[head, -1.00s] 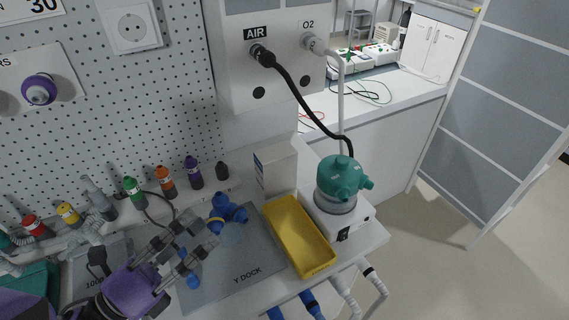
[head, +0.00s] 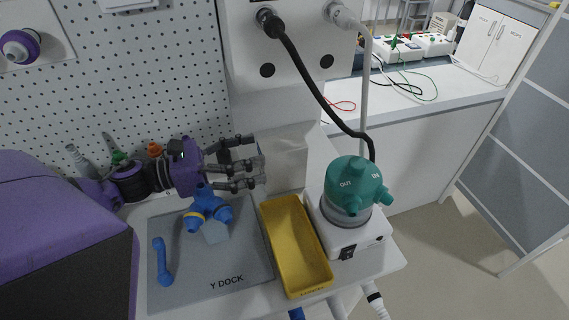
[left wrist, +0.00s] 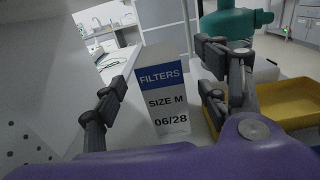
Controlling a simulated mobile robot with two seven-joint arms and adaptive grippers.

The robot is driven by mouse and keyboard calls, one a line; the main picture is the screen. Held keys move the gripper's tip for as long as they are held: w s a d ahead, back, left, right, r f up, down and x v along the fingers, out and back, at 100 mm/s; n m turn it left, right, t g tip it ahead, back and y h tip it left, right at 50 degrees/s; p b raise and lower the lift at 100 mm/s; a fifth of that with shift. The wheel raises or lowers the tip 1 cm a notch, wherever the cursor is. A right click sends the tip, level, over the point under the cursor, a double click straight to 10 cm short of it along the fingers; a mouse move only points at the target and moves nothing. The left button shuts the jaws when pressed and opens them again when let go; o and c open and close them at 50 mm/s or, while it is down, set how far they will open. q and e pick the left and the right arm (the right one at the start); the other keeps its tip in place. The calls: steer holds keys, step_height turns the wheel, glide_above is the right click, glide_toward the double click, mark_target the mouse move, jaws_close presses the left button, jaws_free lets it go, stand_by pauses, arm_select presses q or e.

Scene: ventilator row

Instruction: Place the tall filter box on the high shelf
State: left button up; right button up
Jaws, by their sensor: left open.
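The tall filter box (head: 287,160) is pale and stands upright on the bench against the wall, left of the teal-topped device. In the left wrist view the box (left wrist: 161,98) shows a blue FILTERS band, SIZE M and 06/28. My left gripper (head: 256,161) points at the box from the left, its fingers spread. In the left wrist view the box lies between and beyond the open fingers, with no clear contact. I cannot make out the high shelf. My right gripper is not in view.
A yellow tray (head: 309,287) lies in front of the box. The teal-topped device (head: 354,187) with a hose stands to the right. A blue Y connector (head: 207,207) and a blue tube (head: 161,262) lie on the grey Y DOCK mat (head: 205,282). A black hose (head: 317,98) hangs above.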

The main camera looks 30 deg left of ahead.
mark_target(283, 153)
arm_select(q)
steer(key=w+d, duration=0.1)
steer(key=w+d+f, duration=0.1)
steer(key=w+d, duration=0.1)
steer(key=w+d+p, duration=0.1)
steer(key=w, duration=0.1)
steer(key=shift+w+d+f, duration=0.1)
steer(key=shift+d+f, duration=0.1)
steer(key=shift+f, duration=0.2)
steer(key=shift+w+d+f, duration=0.15)
steer(key=shift+w+d, duration=0.15)
steer(key=shift+w, duration=0.05)
steer(key=shift+s, duration=0.1)
steer(key=c, duration=1.3)
steer(key=shift+c, duration=0.8)
